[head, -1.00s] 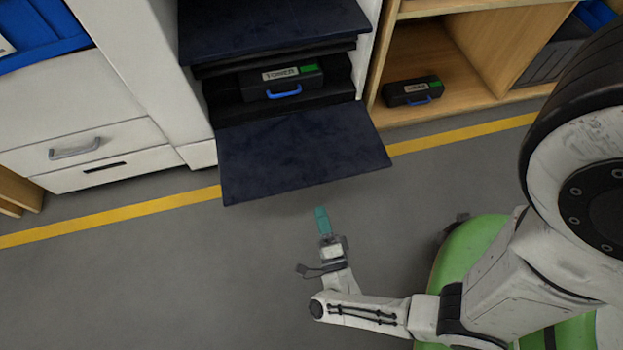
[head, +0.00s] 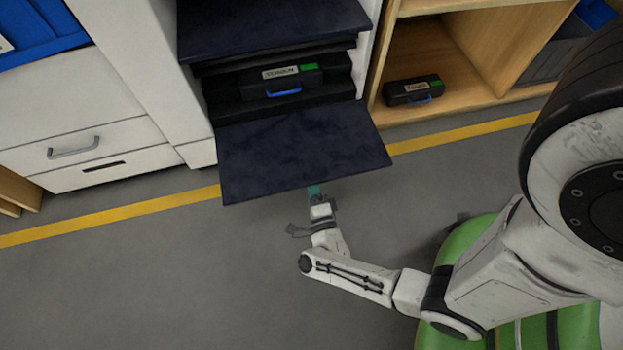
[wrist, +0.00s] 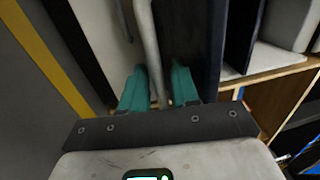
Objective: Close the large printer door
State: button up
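The large printer door (head: 300,150) is a dark navy panel in the head view, folded down and open in front of the printer opening. A black toner cartridge (head: 281,80) with a blue handle sits inside the opening above it. My gripper (head: 314,190) is at the door's front edge, its teal tips partly hidden under that edge. Contact cannot be told. In the wrist view the two teal fingers (wrist: 158,88) stand apart, with a pale bar (wrist: 150,45) showing beyond the gap. A dark panel (wrist: 213,45), possibly the door, lies just right of the fingers.
A second toner cartridge (head: 413,90) lies in the wooden shelf (head: 480,40) at right. A white drawer cabinet (head: 80,125) stands at left. A yellow floor line (head: 120,217) runs before the furniture. The grey floor (head: 130,290) at front left is clear.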

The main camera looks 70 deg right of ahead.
grip_shut()
dwell(0.3)
jog(key=shift+r, duration=0.1)
